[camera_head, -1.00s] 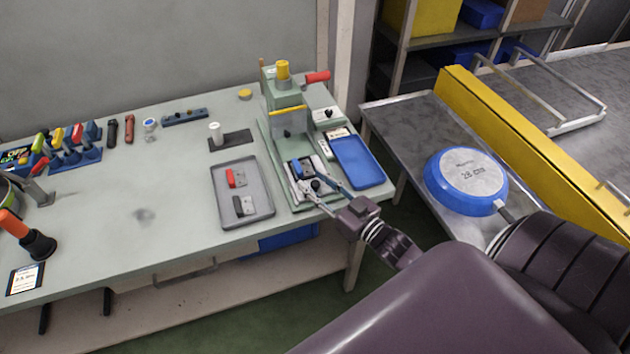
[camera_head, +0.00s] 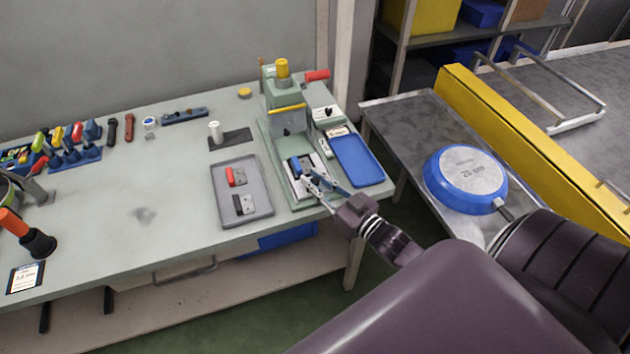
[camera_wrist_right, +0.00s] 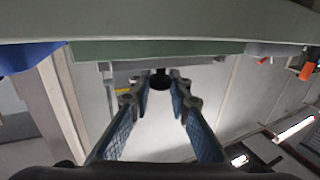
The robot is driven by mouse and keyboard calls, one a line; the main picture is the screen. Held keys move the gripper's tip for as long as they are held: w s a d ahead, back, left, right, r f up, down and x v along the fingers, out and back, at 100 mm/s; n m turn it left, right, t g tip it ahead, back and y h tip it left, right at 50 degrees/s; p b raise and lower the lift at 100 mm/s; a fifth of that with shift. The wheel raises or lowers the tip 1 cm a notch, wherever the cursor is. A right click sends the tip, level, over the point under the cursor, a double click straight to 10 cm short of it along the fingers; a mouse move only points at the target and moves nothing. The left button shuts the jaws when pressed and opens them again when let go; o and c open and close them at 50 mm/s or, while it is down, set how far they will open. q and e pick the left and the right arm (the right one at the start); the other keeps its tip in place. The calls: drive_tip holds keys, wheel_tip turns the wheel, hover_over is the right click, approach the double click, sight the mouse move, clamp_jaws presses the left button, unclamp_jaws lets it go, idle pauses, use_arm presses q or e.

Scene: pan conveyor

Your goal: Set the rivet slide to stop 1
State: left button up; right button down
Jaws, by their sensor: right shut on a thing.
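The rivet slide (camera_head: 297,187) is a pale plate with a blue part at the front of the green riveting press (camera_head: 288,115), on the workbench's right end. My right gripper (camera_head: 309,178) reaches in from the lower right and is shut on a small dark knob at the slide. In the right wrist view the dark knob (camera_wrist_right: 160,79) sits between the tips of the two blue-padded fingers. The fingers hide most of the knob in the head view, and I cannot read any stop marks. My left gripper is not in view.
A grey tray (camera_head: 259,214) with red and dark pieces lies left of the press. A blue tray (camera_head: 357,160) lies to its right. A blue pan (camera_head: 466,180) rests on the metal side table. The bench's middle is mostly clear.

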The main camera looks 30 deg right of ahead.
sight(310, 177)
drive_tip(key=w, duration=0.2)
drive_tip(key=w+d+b, duration=0.1)
drive_tip(key=w, duration=0.1)
drive_tip(key=shift+w, duration=0.1)
drive_tip(key=c, duration=1.8)
unclamp_jaws()
drive_tip(key=shift+s, duration=0.2)
drive_tip(key=s+d, duration=0.1)
drive_tip(key=s, duration=1)
drive_tip(key=shift+s+d, duration=0.3)
drive_tip(key=shift+d, duration=0.1)
